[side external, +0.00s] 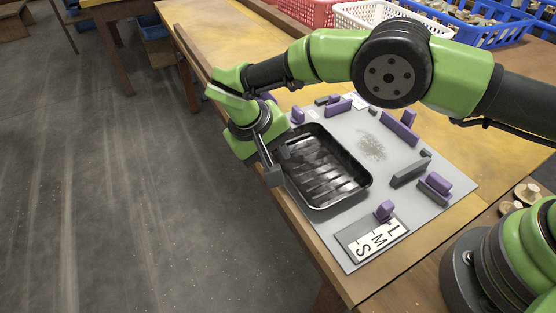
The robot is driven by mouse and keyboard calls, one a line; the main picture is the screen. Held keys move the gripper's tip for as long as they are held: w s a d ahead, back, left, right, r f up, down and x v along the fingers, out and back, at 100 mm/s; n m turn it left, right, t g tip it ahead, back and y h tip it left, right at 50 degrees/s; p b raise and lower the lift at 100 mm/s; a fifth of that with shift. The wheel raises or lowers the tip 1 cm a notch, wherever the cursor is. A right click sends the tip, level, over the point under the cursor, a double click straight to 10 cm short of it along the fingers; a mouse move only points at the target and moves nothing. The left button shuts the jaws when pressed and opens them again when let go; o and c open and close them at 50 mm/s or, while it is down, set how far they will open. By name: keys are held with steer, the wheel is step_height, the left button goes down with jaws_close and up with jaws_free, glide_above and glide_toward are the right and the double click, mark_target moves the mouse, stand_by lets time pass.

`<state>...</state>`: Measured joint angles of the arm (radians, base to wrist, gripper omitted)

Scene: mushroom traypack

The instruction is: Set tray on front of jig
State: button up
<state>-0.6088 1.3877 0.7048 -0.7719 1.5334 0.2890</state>
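A black rectangular tray (353,193) with a ribbed, empty-looking floor lies over the left, near part of the grey jig plate (340,238). Purple and dark grey blocks stand on the plate around it. My gripper (277,166) is at the tray's left side, with a finger reaching down beside the rim. The other finger is not clear, and I cannot tell whether the gripper touches or holds the rim.
A speckled patch (371,147) is on bare plate right of the tray. Red (308,12), white (352,17) and blue (485,36) crates stand behind. Mushroom-like pieces (527,192) lie at the right.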

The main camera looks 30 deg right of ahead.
steer(key=shift+v, duration=2.15)
steer(key=s+d+r+t+y, duration=0.1)
steer(key=d+r, duration=0.2)
steer(key=r, duration=0.4)
steer(key=s+d+r+m+y, duration=0.1)
steer(key=d+r+y, duration=0.15)
steer(key=r, duration=0.35)
steer(key=s+d+r+t+y, duration=0.1)
steer(key=d+r, duration=0.3)
steer(key=r, duration=0.3)
steer(key=s+d+r+m+t+y, duration=0.1)
steer(key=s+d+r+t, duration=0.1)
steer(key=s+d+r, duration=0.4)
steer(key=s+d+f+m+t, duration=0.1)
steer(key=s, duration=0.5)
steer(key=s+d+f+m+t, duration=0.1)
steer(key=s+t, duration=0.1)
steer(key=s, duration=0.5)
steer(key=shift+d+f+y, duration=0.35)
steer(key=shift+f+y, duration=0.05)
steer(key=shift+y, duration=0.05)
